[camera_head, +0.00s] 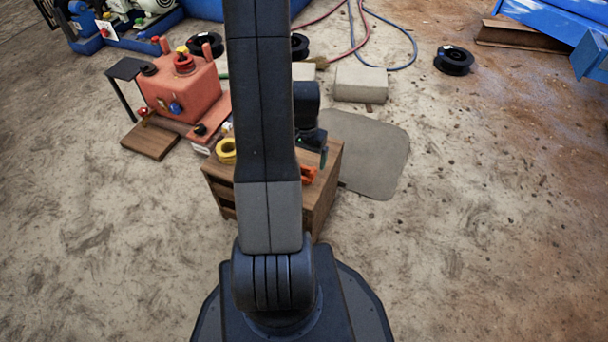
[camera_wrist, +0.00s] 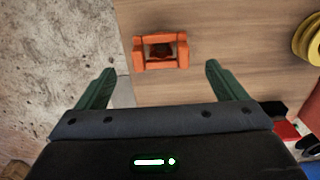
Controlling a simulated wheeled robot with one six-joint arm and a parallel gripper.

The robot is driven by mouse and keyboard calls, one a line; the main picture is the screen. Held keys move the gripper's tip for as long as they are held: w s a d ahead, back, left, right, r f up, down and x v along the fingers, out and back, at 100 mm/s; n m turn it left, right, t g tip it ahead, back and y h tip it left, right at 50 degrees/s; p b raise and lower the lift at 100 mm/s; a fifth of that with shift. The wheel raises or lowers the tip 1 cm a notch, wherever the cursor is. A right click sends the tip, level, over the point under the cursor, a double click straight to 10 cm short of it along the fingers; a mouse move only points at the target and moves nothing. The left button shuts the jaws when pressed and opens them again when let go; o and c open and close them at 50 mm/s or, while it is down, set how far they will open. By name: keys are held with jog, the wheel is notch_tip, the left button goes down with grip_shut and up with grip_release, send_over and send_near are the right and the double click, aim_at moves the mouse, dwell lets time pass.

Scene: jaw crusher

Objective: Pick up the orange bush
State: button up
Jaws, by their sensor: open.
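The orange bush (camera_wrist: 161,52) lies on the wooden top of a small cabinet (camera_wrist: 226,60), near its edge, in the wrist view. It looks like a short orange block with raised ends and a dark hollow in the middle. In the head view a bit of the orange bush (camera_head: 308,174) shows just right of my arm, which hides the rest. My gripper (camera_wrist: 158,80) is open and empty, its two green fingers spread apart. The bush appears just beyond the fingertips, roughly centred between them; the height gap cannot be told.
A yellow ring-shaped roll (camera_head: 226,151) lies on the cabinet's left part and shows at the right of the wrist view (camera_wrist: 308,40). A red tank unit (camera_head: 180,88) stands behind left. A grey mat (camera_head: 365,155) lies right of the cabinet. The floor farther right is mostly clear.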

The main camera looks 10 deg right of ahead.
aim_at(304, 168)
notch_tip(304, 168, down, 6)
jog(key=b, duration=0.2)
jog(key=shift+r+b, duration=0.15)
jog(key=shift+b, duration=0.25)
jog(key=shift+r, duration=0.1)
jog(key=c, duration=1.2)
